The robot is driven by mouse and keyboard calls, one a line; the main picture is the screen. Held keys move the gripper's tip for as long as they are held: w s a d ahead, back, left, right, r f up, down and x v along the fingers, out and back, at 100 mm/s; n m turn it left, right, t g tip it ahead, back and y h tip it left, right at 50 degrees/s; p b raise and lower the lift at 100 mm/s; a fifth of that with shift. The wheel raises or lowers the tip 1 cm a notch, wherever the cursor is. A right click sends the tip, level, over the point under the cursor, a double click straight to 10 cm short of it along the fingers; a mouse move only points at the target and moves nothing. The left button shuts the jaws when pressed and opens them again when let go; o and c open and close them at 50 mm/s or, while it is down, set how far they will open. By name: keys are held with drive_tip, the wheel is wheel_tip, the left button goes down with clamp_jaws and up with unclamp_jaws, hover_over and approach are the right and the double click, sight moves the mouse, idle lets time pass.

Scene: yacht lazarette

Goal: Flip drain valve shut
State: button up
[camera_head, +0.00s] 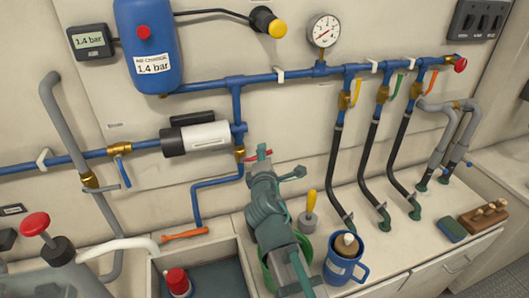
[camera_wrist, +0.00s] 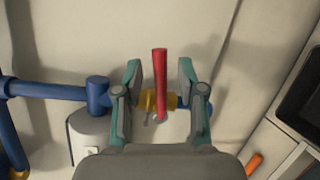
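The drain valve is a brass body (camera_head: 240,153) on the vertical blue pipe below the pump. Its red lever (camera_head: 258,156) lies roughly across the pipe, pointing right in the head view. In the wrist view the red lever (camera_wrist: 159,75) stands upright between my fingers, and the brass body (camera_wrist: 158,100) sits at its lower end on the sideways-running blue pipe. My gripper (camera_wrist: 159,82) is open, with one finger on each side of the lever and a visible gap to both. In the head view my arm partly hides the area just below the lever.
A white and black pump (camera_head: 197,138) sits left of the valve. The bent blue drain pipe (camera_head: 215,182) runs below it, near an orange-handled item (camera_head: 185,234). A yellow-handled tool (camera_head: 310,205) and blue mug (camera_head: 343,262) stand right of my arm.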

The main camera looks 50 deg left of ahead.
drive_tip(key=shift+w+a, duration=0.45)
drive_tip(key=shift+a, duration=0.1)
clamp_jaws()
